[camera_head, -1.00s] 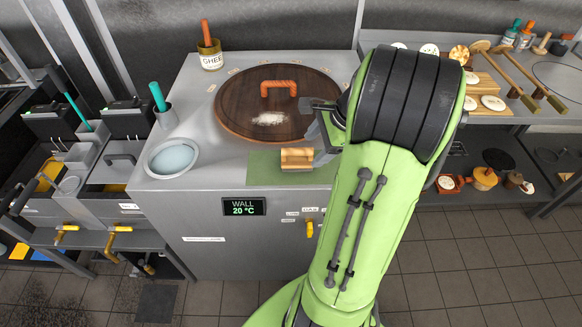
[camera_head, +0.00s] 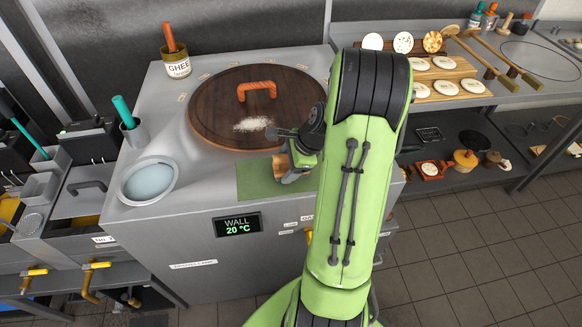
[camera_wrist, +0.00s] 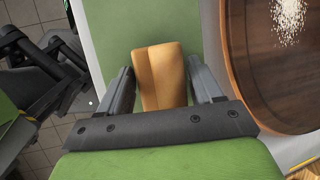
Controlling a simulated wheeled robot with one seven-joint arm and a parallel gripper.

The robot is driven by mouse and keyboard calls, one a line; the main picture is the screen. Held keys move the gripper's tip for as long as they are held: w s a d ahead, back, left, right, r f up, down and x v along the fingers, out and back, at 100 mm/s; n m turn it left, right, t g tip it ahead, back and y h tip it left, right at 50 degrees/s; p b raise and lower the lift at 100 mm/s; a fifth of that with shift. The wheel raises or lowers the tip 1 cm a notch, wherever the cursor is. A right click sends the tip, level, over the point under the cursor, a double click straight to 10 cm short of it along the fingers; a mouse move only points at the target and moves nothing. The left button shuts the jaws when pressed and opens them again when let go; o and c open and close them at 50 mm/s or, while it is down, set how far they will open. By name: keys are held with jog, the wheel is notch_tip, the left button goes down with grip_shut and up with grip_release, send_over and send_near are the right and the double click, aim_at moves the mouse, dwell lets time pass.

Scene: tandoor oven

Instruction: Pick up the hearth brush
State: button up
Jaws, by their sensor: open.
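The hearth brush, seen as a small tan wooden block (camera_head: 280,163), lies on the green mat (camera_head: 252,181) at the front of the steel oven top. My gripper (camera_head: 290,174) is down at the mat beside the block and partly hides it in the head view. In the wrist view the block (camera_wrist: 161,82) lies between the two fingers of my gripper (camera_wrist: 160,68). The fingers are apart, with a narrow gap on each side of the block. Its bristles are not visible.
A round dark wooden lid (camera_head: 215,112) with an orange handle (camera_head: 257,88) and white powder sits just behind the mat. A water bowl (camera_head: 148,181) and a cup with a teal-handled tool (camera_head: 134,132) stand left. A ghee pot (camera_head: 177,65) is at the back.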

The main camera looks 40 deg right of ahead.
jog(key=c, duration=0.7)
jog(key=shift+r, duration=0.2)
jog(key=shift+c, duration=0.2)
notch_tip(320, 180, up, 10)
jog(key=p, duration=0.3)
jog(key=shift+f, duration=0.1)
